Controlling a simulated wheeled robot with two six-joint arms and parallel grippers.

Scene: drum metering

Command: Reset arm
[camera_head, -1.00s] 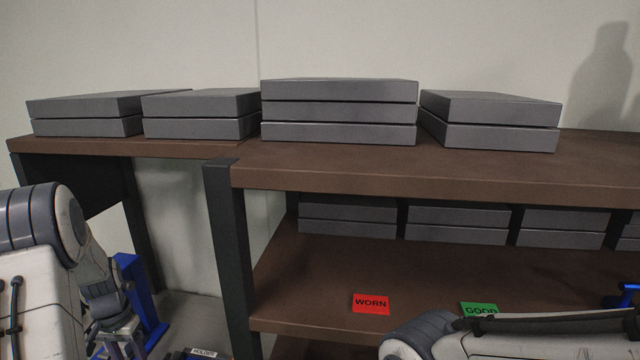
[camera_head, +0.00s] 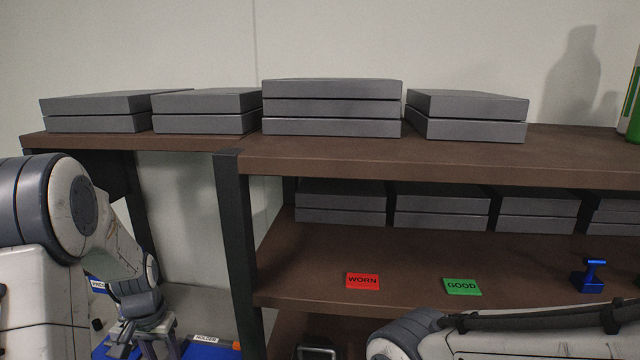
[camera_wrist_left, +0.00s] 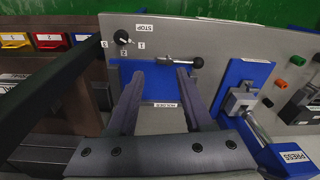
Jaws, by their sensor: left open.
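My left arm (camera_head: 105,235) comes in from the left in the head view, its gripper (camera_head: 150,344) low at the bottom edge. In the left wrist view my left gripper (camera_wrist_left: 161,78) has its two fingers apart with nothing between them. They reach over a blue plate with a HOLDER label (camera_wrist_left: 165,104). A lever with a black ball (camera_wrist_left: 196,62) is near the right fingertip; I cannot tell whether they touch. My right arm (camera_head: 480,338) crosses the bottom right of the head view; its gripper is out of view.
The grey panel has a STOP label (camera_wrist_left: 147,27), a knob (camera_wrist_left: 121,37) and a blue press (camera_wrist_left: 240,98). Coloured bins (camera_wrist_left: 50,41) stand left. Shelves hold grey boxes (camera_head: 332,107), a WORN card (camera_head: 362,281), a GOOD card (camera_head: 462,287) and a blue object (camera_head: 592,276).

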